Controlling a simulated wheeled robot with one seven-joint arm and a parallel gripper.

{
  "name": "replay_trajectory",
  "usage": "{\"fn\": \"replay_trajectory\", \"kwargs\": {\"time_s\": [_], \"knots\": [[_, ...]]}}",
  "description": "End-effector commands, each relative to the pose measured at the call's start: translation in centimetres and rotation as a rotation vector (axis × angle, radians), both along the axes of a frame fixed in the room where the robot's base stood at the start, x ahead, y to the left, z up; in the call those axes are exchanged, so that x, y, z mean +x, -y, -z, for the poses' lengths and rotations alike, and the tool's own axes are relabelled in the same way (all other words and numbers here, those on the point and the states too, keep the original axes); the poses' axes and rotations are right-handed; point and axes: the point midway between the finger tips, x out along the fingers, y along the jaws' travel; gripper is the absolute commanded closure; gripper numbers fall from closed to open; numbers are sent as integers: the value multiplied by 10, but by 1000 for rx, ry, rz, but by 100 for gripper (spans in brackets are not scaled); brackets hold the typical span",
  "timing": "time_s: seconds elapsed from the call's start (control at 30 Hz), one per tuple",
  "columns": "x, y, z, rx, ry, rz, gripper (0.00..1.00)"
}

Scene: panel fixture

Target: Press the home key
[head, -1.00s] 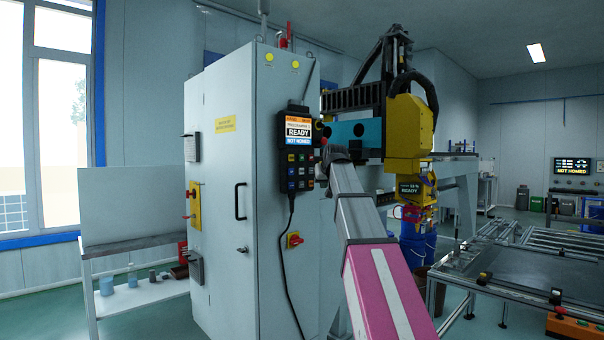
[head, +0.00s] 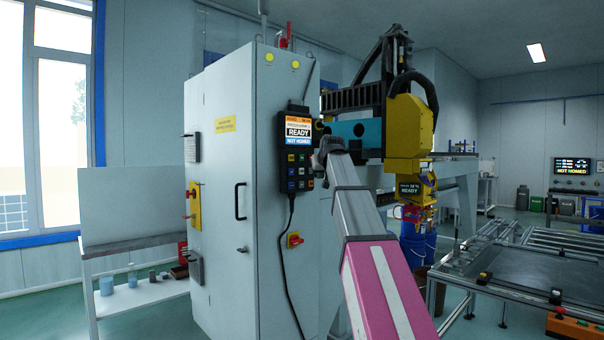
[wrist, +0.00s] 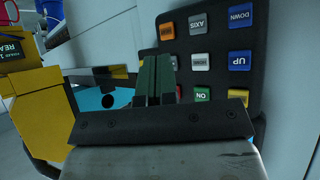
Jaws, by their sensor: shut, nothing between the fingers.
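The black key pendant (head: 294,130) hangs on the grey cabinet's right side. Its screen (head: 297,131) reads READY and NOT HOMED. Contact cannot be told.
The cabinet (head: 230,230) has a door handle and red switches. A cable (head: 284,270) hangs below the pendant. A yellow machine head (head: 408,130) stands to the right, close to my arm. A wall monitor (head: 572,166) reads NOT HOMED. Open floor shows at the lower left.

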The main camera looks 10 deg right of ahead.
Motion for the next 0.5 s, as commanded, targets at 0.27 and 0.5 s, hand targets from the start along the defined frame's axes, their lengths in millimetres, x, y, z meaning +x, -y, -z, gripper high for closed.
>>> {"fn": "replay_trajectory", "kwargs": {"time_s": [0.27,0.5], "knots": [[30,-21,-1,0,-2,-1,100],[51,-37,-1,0,0,0,100]]}}
